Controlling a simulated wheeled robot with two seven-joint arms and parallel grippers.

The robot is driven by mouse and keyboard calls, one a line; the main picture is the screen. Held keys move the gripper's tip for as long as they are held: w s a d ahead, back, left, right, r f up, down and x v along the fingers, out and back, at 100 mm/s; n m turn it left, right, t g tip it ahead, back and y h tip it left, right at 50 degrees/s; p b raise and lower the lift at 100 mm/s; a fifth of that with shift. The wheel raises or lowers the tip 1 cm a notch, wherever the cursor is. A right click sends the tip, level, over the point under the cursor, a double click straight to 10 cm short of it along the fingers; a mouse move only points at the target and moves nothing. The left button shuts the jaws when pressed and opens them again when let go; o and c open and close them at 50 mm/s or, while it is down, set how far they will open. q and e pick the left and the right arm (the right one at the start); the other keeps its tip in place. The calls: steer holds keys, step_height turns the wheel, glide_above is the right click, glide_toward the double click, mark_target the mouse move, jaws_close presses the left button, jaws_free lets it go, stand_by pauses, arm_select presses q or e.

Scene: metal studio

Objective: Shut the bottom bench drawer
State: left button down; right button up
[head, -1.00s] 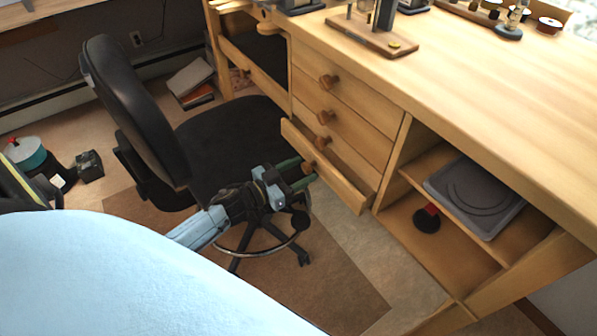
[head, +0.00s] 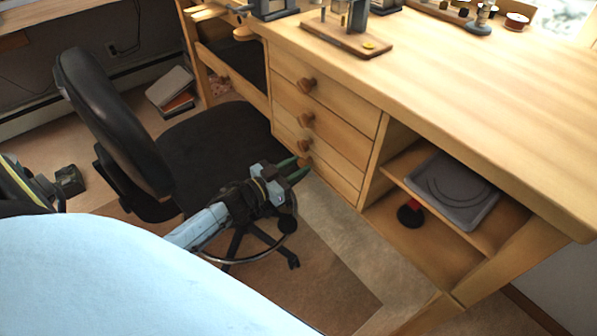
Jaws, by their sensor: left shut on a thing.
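The wooden bench has a stack of drawers with round wooden knobs. The bottom drawer (head: 335,182) now looks flush with the drawer fronts above it, with no open gap that I can see. Its knob (head: 305,162) is at the tips of my left gripper (head: 298,169). The green-tipped fingers are shut on this knob, and the fingers hide part of it. My right gripper is not in view.
A black office chair (head: 110,115) stands left of the drawers, its seat close behind my left arm. Right of the drawers, an open shelf holds a grey tray (head: 455,190). Tools stand on the bench top (head: 480,85). Bare floor lies in front of the shelf.

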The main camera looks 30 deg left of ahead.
arm_select(q)
steer(key=shift+w, duration=0.1)
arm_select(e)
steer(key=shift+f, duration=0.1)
arm_select(q)
steer(key=c, duration=1.5)
jaws_free()
steer(key=o, duration=0.5)
steer(key=shift+w+d, duration=0.1)
steer(key=shift+c, duration=0.2)
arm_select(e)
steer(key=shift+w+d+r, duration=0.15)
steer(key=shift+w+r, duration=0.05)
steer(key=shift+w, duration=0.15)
arm_select(q)
steer(key=shift+s, duration=0.25)
steer(key=p+v, duration=0.3)
steer(key=v, duration=1)
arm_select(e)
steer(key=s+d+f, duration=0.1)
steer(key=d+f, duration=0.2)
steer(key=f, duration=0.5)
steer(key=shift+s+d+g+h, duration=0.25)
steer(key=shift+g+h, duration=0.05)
